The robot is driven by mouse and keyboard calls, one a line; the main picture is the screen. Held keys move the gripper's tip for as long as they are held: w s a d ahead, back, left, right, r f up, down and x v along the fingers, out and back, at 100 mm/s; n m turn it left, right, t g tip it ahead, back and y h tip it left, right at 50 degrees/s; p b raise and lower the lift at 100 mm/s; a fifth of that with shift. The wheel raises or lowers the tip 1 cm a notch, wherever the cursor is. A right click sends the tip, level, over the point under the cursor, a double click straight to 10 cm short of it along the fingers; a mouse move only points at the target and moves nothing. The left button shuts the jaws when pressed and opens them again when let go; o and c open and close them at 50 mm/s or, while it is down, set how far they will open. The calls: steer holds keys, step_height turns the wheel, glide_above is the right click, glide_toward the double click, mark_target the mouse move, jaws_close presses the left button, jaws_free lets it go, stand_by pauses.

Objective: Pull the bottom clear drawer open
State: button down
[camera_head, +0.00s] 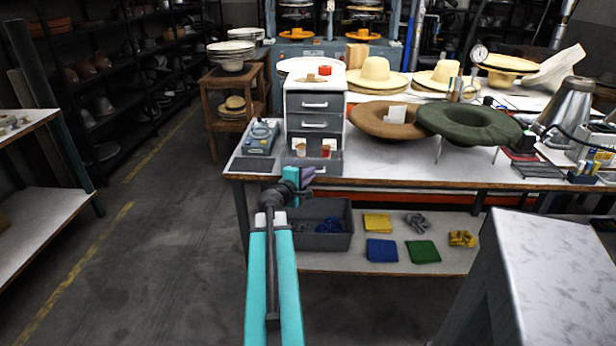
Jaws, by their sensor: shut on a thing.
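A small drawer unit (315,120) stands upright on the table's left part, with grey drawers that have pale handles. Below them is the bottom clear drawer (313,149), with small white and red things showing through its front. My gripper (307,175) is at the lower front of this drawer, its purple fingers shut at the drawer's front. The handle is hidden behind the fingers. I cannot tell how far the drawer stands out. My teal arm reaches up from the bottom of the view.
A grey bin (322,240) and folded cloths (381,250) are on the lower shelf. The floor at left is clear.

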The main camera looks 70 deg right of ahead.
steer(key=c, duration=1.9)
jaws_free()
steer(key=shift+s, duration=0.2)
steer(key=shift+o, duration=0.2)
steer(key=shift+w, duration=0.1)
steer(key=shift+a, duration=0.1)
